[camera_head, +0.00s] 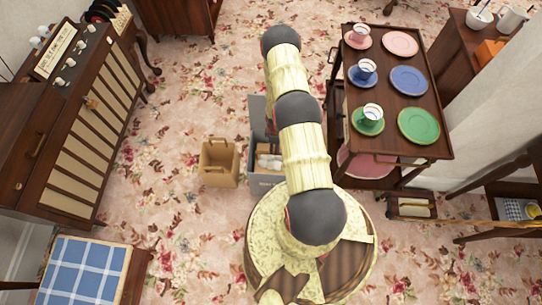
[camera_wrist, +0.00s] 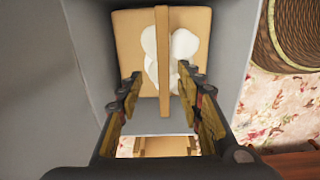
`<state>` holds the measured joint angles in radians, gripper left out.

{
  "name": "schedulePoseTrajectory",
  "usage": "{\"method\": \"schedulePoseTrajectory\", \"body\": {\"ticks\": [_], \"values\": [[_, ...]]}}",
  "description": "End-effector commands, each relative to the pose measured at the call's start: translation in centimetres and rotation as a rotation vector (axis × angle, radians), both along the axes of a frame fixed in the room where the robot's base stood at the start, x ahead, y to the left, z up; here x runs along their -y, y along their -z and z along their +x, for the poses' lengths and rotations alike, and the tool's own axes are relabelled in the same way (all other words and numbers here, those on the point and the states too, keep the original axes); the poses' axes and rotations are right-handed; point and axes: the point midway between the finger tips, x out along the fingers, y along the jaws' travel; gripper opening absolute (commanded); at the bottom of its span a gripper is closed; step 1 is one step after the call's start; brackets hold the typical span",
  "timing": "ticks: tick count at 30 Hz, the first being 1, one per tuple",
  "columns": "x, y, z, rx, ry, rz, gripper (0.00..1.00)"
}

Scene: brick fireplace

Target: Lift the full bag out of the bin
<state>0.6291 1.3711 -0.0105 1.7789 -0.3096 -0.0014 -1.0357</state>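The grey bin (camera_head: 257,108) stands on the carpet under my arm in the head view, partly hidden by it. Its grey wall (camera_wrist: 270,20) surrounds the wrist view. Inside is a tan bag (camera_wrist: 130,45) with rounded white items (camera_wrist: 183,45) in it and a tan strap handle (camera_wrist: 164,100) across its top. My gripper (camera_wrist: 160,77) is open, with one finger on each side of the strap and visible gaps to it. In the head view my arm hides the gripper; white items (camera_head: 266,162) show in the bin.
An open brown paper bag (camera_head: 219,162) with a handle stands on the floor left of the bin. A wooden trolley (camera_head: 385,85) with cups and plates stands close on the right. A radio cabinet (camera_head: 85,120) is at left. Carpet between cabinet and paper bag is clear.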

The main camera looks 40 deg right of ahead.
Motion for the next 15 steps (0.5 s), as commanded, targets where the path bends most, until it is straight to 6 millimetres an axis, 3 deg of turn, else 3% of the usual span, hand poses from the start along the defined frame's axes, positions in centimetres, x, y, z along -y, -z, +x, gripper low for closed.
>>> {"method": "schedulePoseTrajectory", "body": {"ticks": [15], "values": [[-1.0,6.1,0.3,-0.003,0.001,0.002,0.36]]}}
